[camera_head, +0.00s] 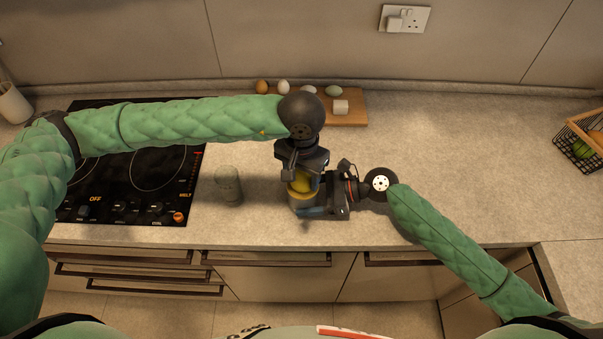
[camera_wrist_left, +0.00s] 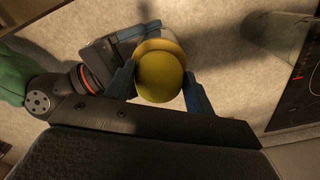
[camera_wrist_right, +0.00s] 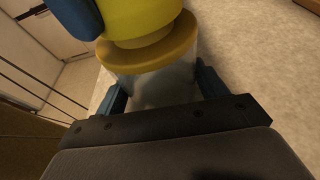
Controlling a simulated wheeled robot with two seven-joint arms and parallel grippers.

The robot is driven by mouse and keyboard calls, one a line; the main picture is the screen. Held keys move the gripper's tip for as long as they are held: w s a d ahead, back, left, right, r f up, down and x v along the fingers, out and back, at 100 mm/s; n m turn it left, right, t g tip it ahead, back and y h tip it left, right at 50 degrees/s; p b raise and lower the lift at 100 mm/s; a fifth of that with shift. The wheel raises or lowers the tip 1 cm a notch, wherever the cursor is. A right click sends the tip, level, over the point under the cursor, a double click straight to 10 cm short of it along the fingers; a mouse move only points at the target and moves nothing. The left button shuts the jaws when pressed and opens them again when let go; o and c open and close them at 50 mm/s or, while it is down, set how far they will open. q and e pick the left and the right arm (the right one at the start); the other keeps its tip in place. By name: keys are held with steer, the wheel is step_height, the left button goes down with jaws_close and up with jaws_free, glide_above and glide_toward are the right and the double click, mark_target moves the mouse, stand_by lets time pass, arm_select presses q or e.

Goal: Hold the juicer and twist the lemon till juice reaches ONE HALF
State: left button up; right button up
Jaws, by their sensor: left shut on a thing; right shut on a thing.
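The juicer (camera_head: 302,201) stands near the counter's front edge; the right wrist view shows its yellow rim (camera_wrist_right: 150,58) and greyish clear cup (camera_wrist_right: 155,85). The yellow lemon (camera_head: 301,185) sits on top of it and also shows in the left wrist view (camera_wrist_left: 160,77). My left gripper (camera_head: 302,182) comes from above and is shut on the lemon, a blue finger on each side. My right gripper (camera_head: 322,207) comes from the right and is shut on the cup. No juice level can be made out in the cup.
A clear glass (camera_head: 228,184) stands left of the juicer, beside the black hob (camera_head: 135,165). A wooden board (camera_head: 352,110) with several egg-like items and a white block lies behind. A wire basket (camera_head: 578,140) is at far right. The counter between is clear.

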arm_select(q)
steer(key=shift+f, duration=0.55)
stand_by(0.6)
steer(key=n, duration=0.5)
steer(key=shift+n, duration=0.3)
steer(key=shift+f, duration=0.1)
stand_by(0.4)
steer(key=m, duration=0.5)
steer(key=shift+a, duration=0.1)
steer(key=m, duration=0.6)
steer(key=shift+s, duration=0.1)
